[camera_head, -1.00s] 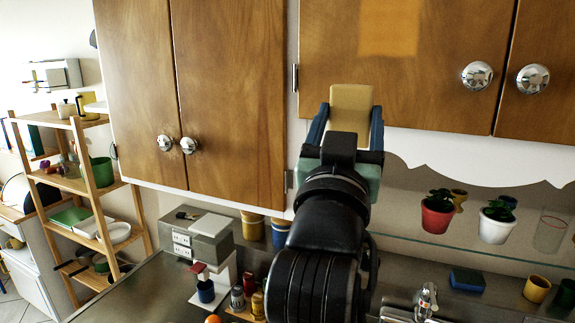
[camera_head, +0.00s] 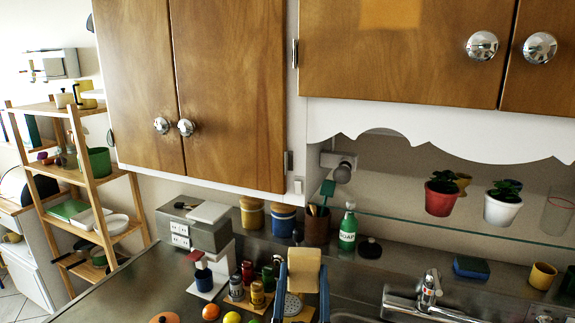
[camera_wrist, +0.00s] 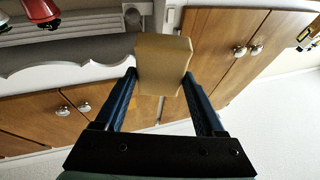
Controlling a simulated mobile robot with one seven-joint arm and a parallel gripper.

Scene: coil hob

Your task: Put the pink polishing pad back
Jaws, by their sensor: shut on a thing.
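My gripper (camera_head: 303,284) has blue fingers and is at the bottom middle of the head view, in front of the counter. It is shut on a tan, yellowish block (camera_head: 304,265), held upright between the fingertips. In the wrist view the block (camera_wrist: 164,62) sits between the two blue fingers of my gripper (camera_wrist: 160,84), its broad face towards the camera. The block looks tan rather than pink. I cannot make out a separate pink pad. The block hides part of the counter behind it.
Wooden wall cabinets (camera_head: 225,90) hang above. A glass shelf (camera_head: 450,226) holds potted plants. Below are a green soap bottle (camera_head: 348,232), jars, small bottles and the tap (camera_head: 430,290). A blue sponge (camera_head: 471,267) lies right. Bare counter (camera_head: 125,287) shows at the left.

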